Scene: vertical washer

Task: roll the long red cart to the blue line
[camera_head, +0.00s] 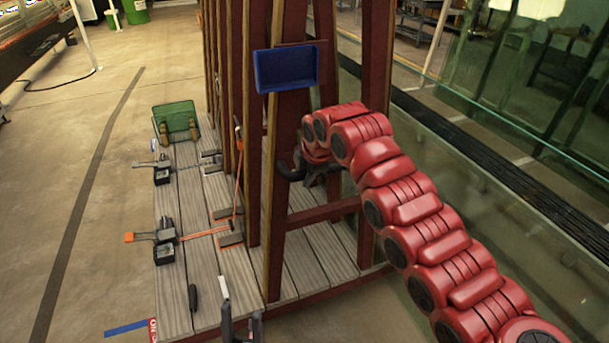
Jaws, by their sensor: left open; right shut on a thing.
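The long red cart (253,120) has dark red upright posts and a grey plank deck (205,262). It runs from the near middle toward the back. A short blue line (125,327) lies on the floor at the bottom left, just left of the deck's near corner. My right gripper (292,171) is shut at a near post of the cart; its fingertips are partly hidden, and the post seems to be in its grip. My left gripper (240,304) is open at the bottom, over the deck's near end, and nothing shows between its fingers.
A blue tray (286,70) hangs on the near posts. A green basket (176,118) and orange-handled clamps (165,238) sit on the deck. A glass wall (500,120) stands on the right. The floor left of the cart is clear, with a dark stripe (92,180).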

